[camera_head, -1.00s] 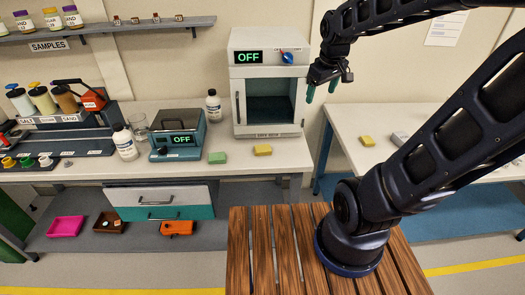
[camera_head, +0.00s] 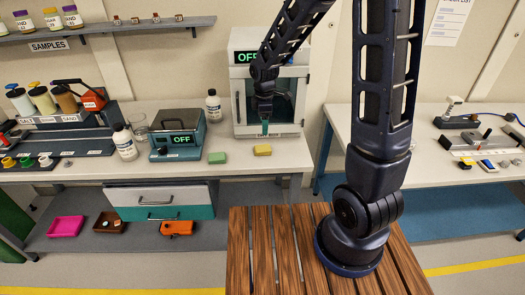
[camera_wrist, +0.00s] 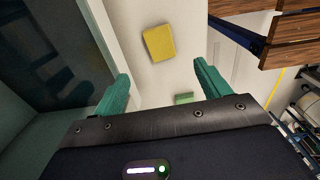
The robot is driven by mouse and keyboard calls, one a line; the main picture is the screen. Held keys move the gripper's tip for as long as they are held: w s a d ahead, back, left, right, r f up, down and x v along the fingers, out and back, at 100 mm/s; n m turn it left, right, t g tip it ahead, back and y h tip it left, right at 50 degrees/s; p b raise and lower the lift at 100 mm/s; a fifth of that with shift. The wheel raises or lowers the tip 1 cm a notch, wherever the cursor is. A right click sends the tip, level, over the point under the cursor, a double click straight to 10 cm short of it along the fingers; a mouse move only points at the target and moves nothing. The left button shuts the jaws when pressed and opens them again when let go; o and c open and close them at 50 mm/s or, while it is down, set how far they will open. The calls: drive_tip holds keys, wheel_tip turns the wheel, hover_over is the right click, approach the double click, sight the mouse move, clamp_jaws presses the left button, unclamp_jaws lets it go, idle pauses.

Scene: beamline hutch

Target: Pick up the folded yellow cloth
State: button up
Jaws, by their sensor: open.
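The folded yellow cloth (camera_head: 262,150) lies flat near the front edge of the bench, in front of the oven, in the head view. In the wrist view the yellow cloth (camera_wrist: 158,43) shows beyond and between my fingertips, with nothing covering it. My gripper (camera_head: 265,129) is above and behind the cloth, in front of the oven door, pointing down. In the wrist view my gripper (camera_wrist: 160,80) has its two green fingers apart with nothing between them, clear of the cloth.
A green block or cloth (camera_head: 217,158) lies left of the yellow one. The oven (camera_head: 240,120), its display reading OFF, stands close behind my gripper. A second bench (camera_head: 430,178) is at right.

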sight(261, 148)
drive_tip(key=shift+n, duration=0.3)
drive_tip(key=shift+w+a+f, duration=0.1)
drive_tip(key=shift+a+f, duration=0.05)
drive_tip(key=shift+f, duration=1.9)
drive_tip(key=shift+s+a+f, duration=0.1)
drive_tip(key=shift+a+f, duration=0.1)
drive_tip(key=shift+f, duration=1.9)
drive_tip(key=shift+w+a+f, duration=0.1)
drive_tip(key=shift+a+f, duration=0.05)
drive_tip(key=shift+f, duration=1.9)
drive_tip(key=shift+c, duration=0.3)
drive_tip(key=c, duration=1)
